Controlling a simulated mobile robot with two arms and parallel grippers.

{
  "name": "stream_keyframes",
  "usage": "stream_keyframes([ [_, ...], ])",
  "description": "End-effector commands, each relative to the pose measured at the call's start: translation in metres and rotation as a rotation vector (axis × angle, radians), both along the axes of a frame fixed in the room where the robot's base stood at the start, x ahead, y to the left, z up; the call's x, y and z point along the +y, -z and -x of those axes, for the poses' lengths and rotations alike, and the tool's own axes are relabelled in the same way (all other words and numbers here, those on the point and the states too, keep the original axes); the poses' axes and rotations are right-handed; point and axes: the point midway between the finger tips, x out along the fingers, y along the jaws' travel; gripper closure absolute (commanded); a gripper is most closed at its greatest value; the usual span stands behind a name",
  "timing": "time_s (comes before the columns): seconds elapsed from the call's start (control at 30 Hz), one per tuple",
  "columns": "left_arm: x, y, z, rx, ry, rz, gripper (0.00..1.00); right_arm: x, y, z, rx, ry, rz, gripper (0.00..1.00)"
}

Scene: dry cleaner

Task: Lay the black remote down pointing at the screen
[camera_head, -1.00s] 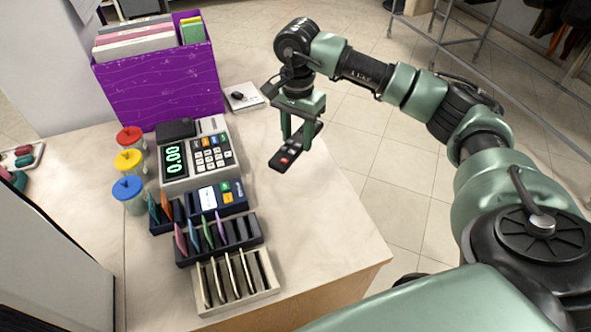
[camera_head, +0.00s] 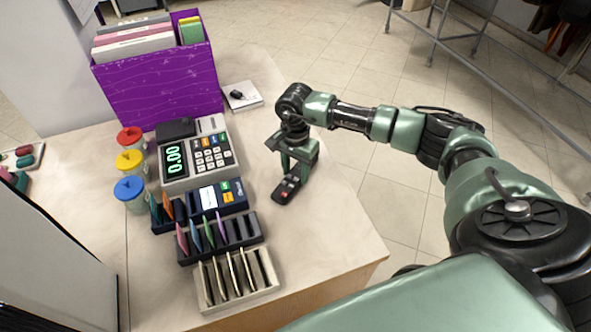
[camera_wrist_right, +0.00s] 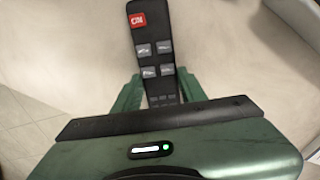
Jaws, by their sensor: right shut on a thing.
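The black remote (camera_head: 289,188) has a red button at its near end and grey buttons along its face. In the right wrist view the remote (camera_wrist_right: 152,45) lies between the green fingers (camera_wrist_right: 152,92), red button at the top. The register's lit green display (camera_head: 174,159) faces up at the left. My left gripper is not in view.
The cash register (camera_head: 210,153), a dark card terminal (camera_head: 222,198), slotted racks (camera_head: 240,232) (camera_head: 262,270) and lidded jars (camera_head: 130,188) fill the left. A purple file box (camera_head: 160,80) stands behind. The counter (camera_head: 310,240) is clear to the front right.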

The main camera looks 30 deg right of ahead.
Motion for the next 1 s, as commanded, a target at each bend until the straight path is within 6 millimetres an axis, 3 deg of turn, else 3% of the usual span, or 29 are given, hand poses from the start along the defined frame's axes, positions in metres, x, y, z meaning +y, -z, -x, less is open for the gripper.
stream_keyframes([
  [0.17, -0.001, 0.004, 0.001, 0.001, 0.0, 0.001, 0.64, 0.0, 0.003, 0.0, -0.001, 0.0, 0.0, 1.0],
  [0.2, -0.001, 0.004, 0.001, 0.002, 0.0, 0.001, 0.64, 0.0, 0.003, 0.0, 0.0, 0.001, 0.0, 0.53],
  [0.27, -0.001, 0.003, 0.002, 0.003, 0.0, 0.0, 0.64, 0.0, 0.002, 0.0, 0.0, 0.001, 0.0, 0.37],
  [0.7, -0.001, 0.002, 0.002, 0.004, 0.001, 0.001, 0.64, 0.0, -0.005, -0.001, -0.002, 0.001, -0.001, 0.37],
  [1.0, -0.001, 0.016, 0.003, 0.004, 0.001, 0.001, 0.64, 0.0, -0.065, -0.002, -0.005, 0.0, 0.0, 0.37],
])
